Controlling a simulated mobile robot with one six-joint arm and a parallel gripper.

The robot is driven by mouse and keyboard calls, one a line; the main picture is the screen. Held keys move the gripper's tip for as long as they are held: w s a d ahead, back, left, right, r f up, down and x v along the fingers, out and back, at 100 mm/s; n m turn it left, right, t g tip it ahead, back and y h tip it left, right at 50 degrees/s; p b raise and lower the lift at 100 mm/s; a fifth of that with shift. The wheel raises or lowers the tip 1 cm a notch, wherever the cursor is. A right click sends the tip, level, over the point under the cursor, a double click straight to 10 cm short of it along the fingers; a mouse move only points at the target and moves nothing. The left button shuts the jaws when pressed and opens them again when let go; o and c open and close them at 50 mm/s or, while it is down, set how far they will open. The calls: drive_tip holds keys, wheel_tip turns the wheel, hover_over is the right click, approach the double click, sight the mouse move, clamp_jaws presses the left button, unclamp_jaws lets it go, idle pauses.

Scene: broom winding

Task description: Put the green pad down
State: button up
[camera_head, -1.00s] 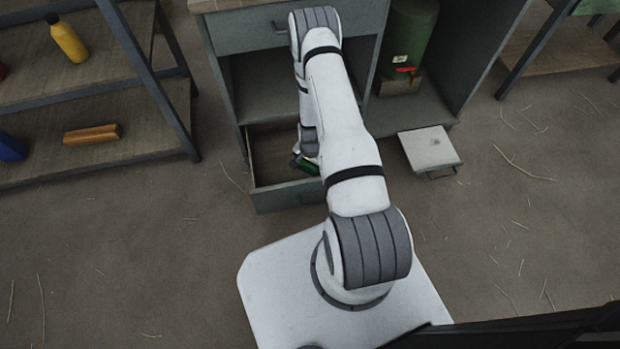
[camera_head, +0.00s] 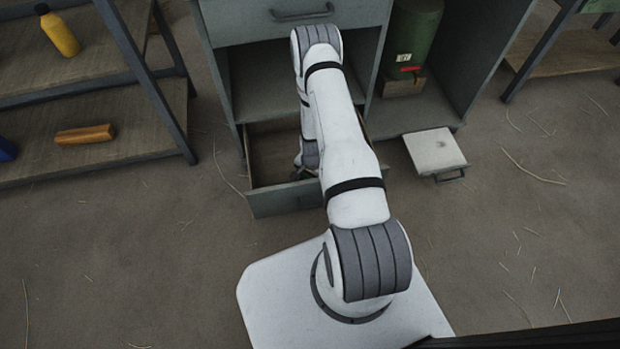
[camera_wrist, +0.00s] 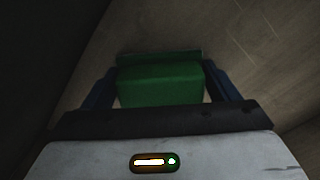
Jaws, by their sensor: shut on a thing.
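The green pad (camera_wrist: 160,84) shows in the wrist view between the two dark blue fingers of my gripper (camera_wrist: 159,90), which is shut on it. Wooden drawer-floor boards lie beyond the pad in that view. I cannot tell whether the pad touches them. In the head view my gripper is at the open lower drawer (camera_head: 286,200) of the grey cabinet. My arm hides most of the gripper there, and the pad is not visible in that view.
The cabinet's upper drawer (camera_head: 300,25) is above an open compartment. A green cylinder (camera_head: 414,40) stands in the right bay. A white panel with a handle (camera_head: 435,150) lies on the floor at right. A wooden shelf (camera_head: 95,85) at left holds a yellow bottle (camera_head: 60,34) and an orange block (camera_head: 85,134).

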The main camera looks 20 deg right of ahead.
drive_tip(key=o, duration=0.9)
drive_tip(key=shift+f, duration=0.1)
drive_tip(key=w+a+r+n+p, duration=0.15)
drive_tip(key=r+p, duration=0.25)
drive_tip(key=r, duration=1.1)
drive_tip(key=a+r+n+p, duration=0.2)
drive_tip(key=r+p, duration=0.2)
drive_tip(key=r, duration=1)
drive_tip(key=w+a+r+n+p, duration=0.1)
drive_tip(key=r+n+p, duration=0.15)
drive_tip(key=r, duration=1.25)
drive_tip(key=s+a+r+n, duration=0.1)
drive_tip(key=s+a+r, duration=0.1)
drive_tip(key=s+r, duration=0.5)
drive_tip(key=s+a+r+n+t, duration=0.1)
drive_tip(key=s+r+n, duration=0.1)
drive_tip(key=s+r, duration=0.5)
drive_tip(key=s+a+r+n, duration=0.2)
drive_tip(key=s+r, duration=0.4)
drive_tip(key=r, duration=0.1)
drive_tip(key=shift+s+a+r+p, duration=0.25)
drive_tip(key=shift+s+a+p, duration=0.1)
drive_tip(key=shift+s+p, duration=0.05)
